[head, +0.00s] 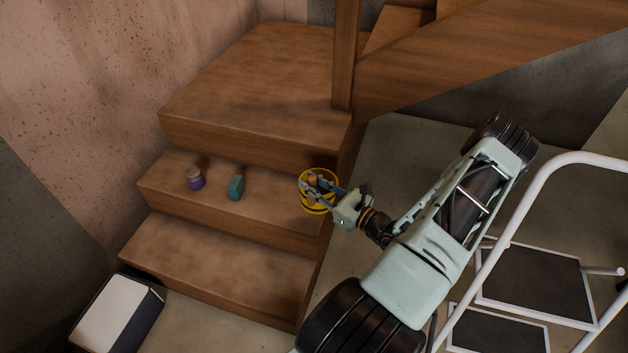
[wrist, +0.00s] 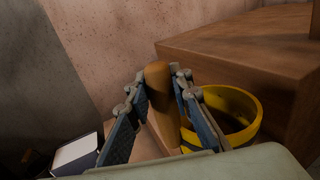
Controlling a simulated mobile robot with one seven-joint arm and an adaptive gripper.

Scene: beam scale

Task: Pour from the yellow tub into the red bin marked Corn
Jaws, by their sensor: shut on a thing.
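The yellow tub (head: 319,206), with a dark band, stands on the right end of the middle wooden step in the head view. It also shows in the wrist view (wrist: 245,106), right of my fingers, with its open mouth facing up and a dark inside. My gripper (head: 306,187) reaches over it from the right. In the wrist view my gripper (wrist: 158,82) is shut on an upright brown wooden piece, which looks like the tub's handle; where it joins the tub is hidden. The contents cannot be made out. No red bin marked Corn shows in either view.
A purple jar (head: 194,179) and a teal block (head: 235,187) stand on the same step, left of the tub. A white-topped box (head: 117,316) is at the lower left. A white step ladder (head: 535,283) stands at right. The lowest step (head: 215,262) is bare.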

